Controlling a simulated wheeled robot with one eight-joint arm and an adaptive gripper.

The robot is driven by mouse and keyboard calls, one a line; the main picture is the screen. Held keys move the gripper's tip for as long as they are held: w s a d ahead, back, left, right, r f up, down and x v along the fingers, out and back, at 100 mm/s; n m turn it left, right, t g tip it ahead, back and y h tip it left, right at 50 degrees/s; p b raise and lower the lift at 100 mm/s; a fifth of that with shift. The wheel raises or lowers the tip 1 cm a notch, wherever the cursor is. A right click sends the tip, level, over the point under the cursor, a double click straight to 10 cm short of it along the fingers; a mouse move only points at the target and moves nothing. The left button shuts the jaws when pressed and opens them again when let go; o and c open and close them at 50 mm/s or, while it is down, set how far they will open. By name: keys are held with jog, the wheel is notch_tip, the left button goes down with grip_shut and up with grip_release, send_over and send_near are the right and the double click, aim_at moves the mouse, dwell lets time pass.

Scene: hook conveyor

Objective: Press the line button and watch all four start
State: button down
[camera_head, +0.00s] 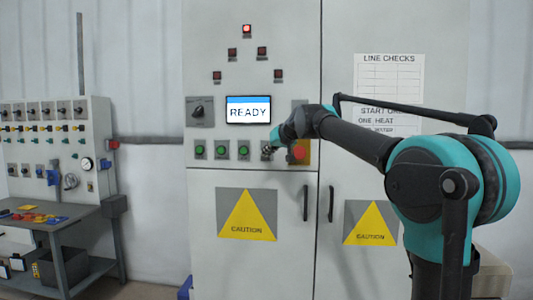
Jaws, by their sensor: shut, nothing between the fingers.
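A grey control cabinet (230,110) carries a screen (248,112) reading "READY". Below it runs a row of buttons: three green ones, a left one (199,150), a middle one (221,150) and a right one (243,150). A red button (298,152) on a yellow plate sits further right. No readable label shows which is the line button. Above the screen, the top red lamp (247,30) is bright; several lower lamps (262,51) look dark. My gripper (268,151) is shut and empty, between the right green button and the red one, hiding what lies behind it. Contact cannot be told.
A rotary switch (198,111) is left of the screen. A "LINE CHECKS" sheet (388,75) is partly covered by my arm. Door handles (306,203) and caution signs (247,214) are below. A workbench (45,217) with a switch panel (60,120) stands at left.

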jog(key=shift+s+a, duration=0.1)
jog(key=shift+s, duration=2.25)
jog(key=s+d+f+m+g+h, duration=0.1)
jog(key=s+d+f, duration=0.35)
jog(key=f, duration=0.55)
jog(key=s+d+f+g+h, duration=0.1)
jog(key=s+d+f+h, duration=0.1)
jog(key=s+d+f, duration=0.5)
jog(key=s+d+f+m+g+h, duration=0.1)
jog(key=d+f, duration=0.4)
jog(key=f, duration=0.7)
jog(key=s+d+f+m+g+h, duration=0.1)
jog(key=s+d+f, duration=0.5)
jog(key=s+f, duration=0.4)
jog(key=s+d+f+m+g+h, duration=0.1)
jog(key=s+d+f+h, duration=0.1)
jog(key=s+d+f, duration=0.4)
jog(key=s+f, duration=0.5)
jog(key=s, duration=0.2)
jog(key=shift+s+g, duration=0.25)
jog(key=shift+g, duration=0.15)
